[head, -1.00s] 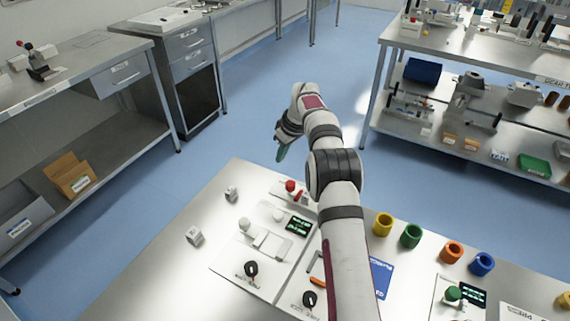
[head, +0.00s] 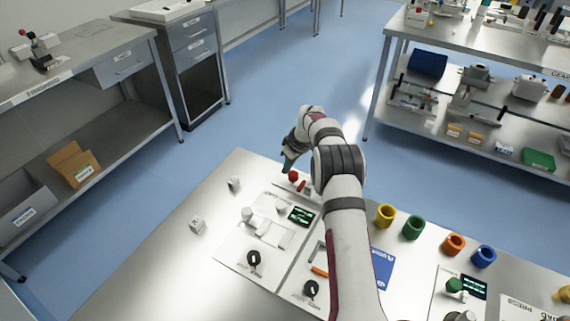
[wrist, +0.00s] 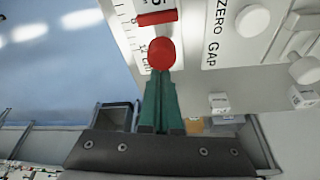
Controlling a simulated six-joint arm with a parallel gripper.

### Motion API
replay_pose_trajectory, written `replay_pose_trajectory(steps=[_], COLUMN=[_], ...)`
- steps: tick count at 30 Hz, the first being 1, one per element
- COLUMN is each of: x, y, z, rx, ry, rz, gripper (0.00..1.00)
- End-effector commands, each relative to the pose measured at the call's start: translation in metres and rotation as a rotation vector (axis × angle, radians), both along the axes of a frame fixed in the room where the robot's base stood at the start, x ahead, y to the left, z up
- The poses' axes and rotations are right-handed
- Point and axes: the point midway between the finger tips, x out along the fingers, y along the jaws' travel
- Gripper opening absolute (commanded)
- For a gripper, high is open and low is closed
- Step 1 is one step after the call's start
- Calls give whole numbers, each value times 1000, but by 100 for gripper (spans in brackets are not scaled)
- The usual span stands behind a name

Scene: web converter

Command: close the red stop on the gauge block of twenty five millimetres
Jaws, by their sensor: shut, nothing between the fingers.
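The red stop shows as a round red knob (head: 293,176) at the far edge of a white panel on the bench. In the wrist view the knob (wrist: 162,53) sits just beyond my fingertips, beside a red bar (wrist: 157,18) on a printed scale. My gripper (head: 287,166) has green fingers, shut and empty, above and slightly left of the knob; in the wrist view the fingers (wrist: 161,78) point at it. I cannot tell whether they touch it. Two small pale blocks, one farther (head: 233,183) and one nearer (head: 197,226), lie left of the panel; their sizes are unreadable here.
The white panel (head: 235,262) also carries a white knob (head: 247,214), a lit display (head: 301,216) and a black dial (head: 254,258). Coloured rings, such as the yellow one (head: 385,215), stand right of my arm.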

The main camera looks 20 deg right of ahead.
Motion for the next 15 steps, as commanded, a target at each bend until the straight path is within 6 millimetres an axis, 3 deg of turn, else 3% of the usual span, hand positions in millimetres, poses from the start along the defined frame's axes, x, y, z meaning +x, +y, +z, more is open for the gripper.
replay_pose_trajectory(steps=[6, 15], x=[-2, -32], y=[-3, -33], z=[0, 0], rx=[1, 1], ry=[1, 1], rz=[-1, -2], gripper=[0, 0])
